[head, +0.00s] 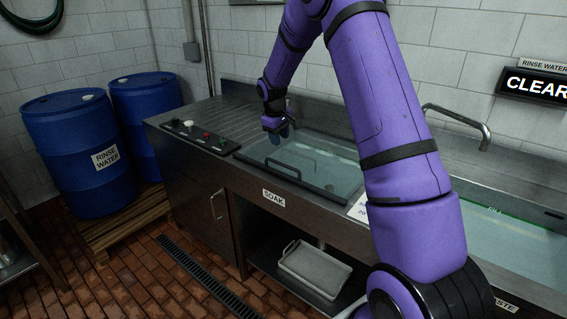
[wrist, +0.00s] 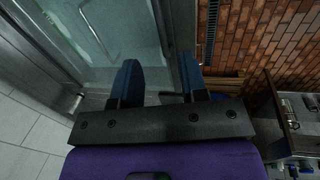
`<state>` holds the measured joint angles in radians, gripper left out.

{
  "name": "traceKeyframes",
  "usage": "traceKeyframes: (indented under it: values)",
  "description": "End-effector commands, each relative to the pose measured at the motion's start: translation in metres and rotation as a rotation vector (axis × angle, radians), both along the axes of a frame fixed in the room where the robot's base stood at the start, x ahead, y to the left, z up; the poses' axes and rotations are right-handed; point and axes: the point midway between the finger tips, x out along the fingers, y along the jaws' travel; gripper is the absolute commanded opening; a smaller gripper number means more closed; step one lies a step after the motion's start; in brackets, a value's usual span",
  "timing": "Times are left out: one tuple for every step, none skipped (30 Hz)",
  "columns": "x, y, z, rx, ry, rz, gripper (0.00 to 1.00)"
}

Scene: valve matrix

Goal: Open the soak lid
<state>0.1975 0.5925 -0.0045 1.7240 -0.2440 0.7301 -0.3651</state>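The soak lid (head: 325,170) is a clear panel with a dark frame, lying flat over the basin behind the SOAK label (head: 274,198). Its bar handle (head: 285,171) runs near the front edge. In the wrist view the lid (wrist: 125,25) fills the upper left, with a bar (wrist: 98,32) on it. My gripper (head: 284,131) is above the lid's back left corner, apart from the handle. In the wrist view the two blue fingers of my gripper (wrist: 159,82) are spread with nothing between them.
A control panel (head: 195,136) with several knobs sits on the counter left of the lid. Another water-filled basin (head: 500,245) and a faucet (head: 470,120) are at the right. Blue barrels (head: 80,150) stand on a pallet at the left. A white tray (head: 314,268) is on the shelf below.

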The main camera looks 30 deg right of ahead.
Motion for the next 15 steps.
traceKeyframes:
  values:
    - [0.002,-0.002,-0.007,-0.001,0.006,0.003,0.40]
    - [0.004,-0.003,-0.009,-0.001,0.007,0.005,0.40]
    - [0.005,-0.004,-0.012,-0.002,0.008,0.006,0.40]
    - [0.005,-0.004,-0.014,-0.002,0.009,0.007,0.40]
    - [0.006,-0.005,-0.016,-0.002,0.010,0.008,0.40]
    - [0.006,-0.006,-0.020,-0.003,0.010,0.008,0.40]
    - [0.006,-0.006,-0.023,-0.003,0.010,0.008,0.40]
    - [0.006,-0.007,-0.026,-0.002,0.011,0.008,0.40]
    - [0.006,-0.008,-0.031,-0.002,0.012,0.008,0.40]
    - [0.006,-0.008,-0.036,-0.002,0.012,0.008,0.40]
    - [0.007,-0.009,-0.042,-0.002,0.012,0.008,0.40]
    - [0.007,-0.011,-0.049,-0.001,0.013,0.008,0.40]
    - [0.007,-0.012,-0.054,-0.002,0.012,0.008,0.40]
    - [0.008,-0.013,-0.059,-0.002,0.012,0.008,0.40]
    - [0.008,-0.014,-0.067,-0.001,0.012,0.008,0.40]
